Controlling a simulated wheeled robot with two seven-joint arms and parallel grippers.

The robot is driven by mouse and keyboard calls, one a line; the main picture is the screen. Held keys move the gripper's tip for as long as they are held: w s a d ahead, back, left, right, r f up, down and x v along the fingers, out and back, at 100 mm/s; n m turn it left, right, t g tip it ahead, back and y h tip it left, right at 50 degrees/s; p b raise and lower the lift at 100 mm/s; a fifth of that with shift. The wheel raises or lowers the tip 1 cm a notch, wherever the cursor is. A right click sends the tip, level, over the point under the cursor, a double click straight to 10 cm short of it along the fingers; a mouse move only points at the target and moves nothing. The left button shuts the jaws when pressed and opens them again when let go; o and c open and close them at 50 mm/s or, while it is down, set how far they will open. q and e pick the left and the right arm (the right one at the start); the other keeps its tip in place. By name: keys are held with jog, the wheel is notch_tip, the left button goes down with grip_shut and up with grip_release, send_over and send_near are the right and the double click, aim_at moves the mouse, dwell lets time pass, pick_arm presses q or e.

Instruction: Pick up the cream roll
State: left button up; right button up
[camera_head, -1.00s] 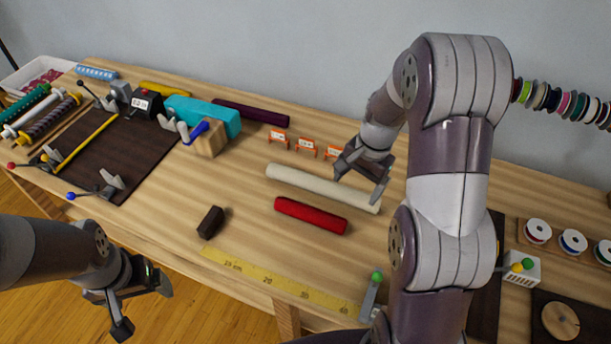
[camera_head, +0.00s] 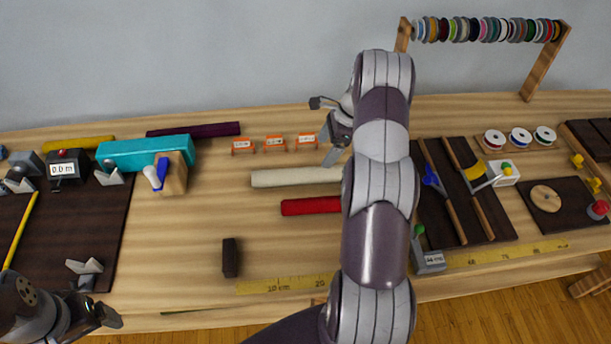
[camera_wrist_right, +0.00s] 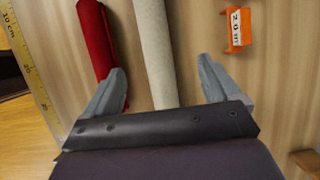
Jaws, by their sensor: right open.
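The cream roll (camera_head: 292,177) lies on the wooden table, its right end hidden behind my right arm in the head view. In the right wrist view the cream roll (camera_wrist_right: 155,45) runs lengthwise between the two fingers, with the palm edge covering its near part. My right gripper (camera_head: 325,132) is open and empty; it also shows in the right wrist view (camera_wrist_right: 158,78), its fingers apart on both sides of the roll. I cannot tell its height over the table. My left gripper (camera_head: 95,318) is at the bottom left, partly cut off, away from the roll.
A red roll (camera_head: 310,206) lies in front of the cream roll. Several orange tag stands (camera_head: 275,144) stand behind it, near a dark purple roll (camera_head: 195,130). A dark block (camera_head: 231,257) and a yellow ruler (camera_head: 275,286) lie nearer the front edge. Bare table lies left of the rolls.

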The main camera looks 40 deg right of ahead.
aim_at(317, 168)
jog(key=p+x, duration=0.1)
jog(key=x, duration=0.2)
jog(key=p+x, duration=0.1)
jog(key=x, duration=0.2)
jog(key=p+x, duration=0.1)
jog(key=x, duration=0.2)
jog(key=shift+s+f, duration=0.35)
jog(key=shift+f, duration=0.45)
jog(key=c, duration=1.2)
jog(key=shift+c, duration=0.2)
jog(key=shift+w+r, duration=0.1)
jog(key=shift+r, duration=0.05)
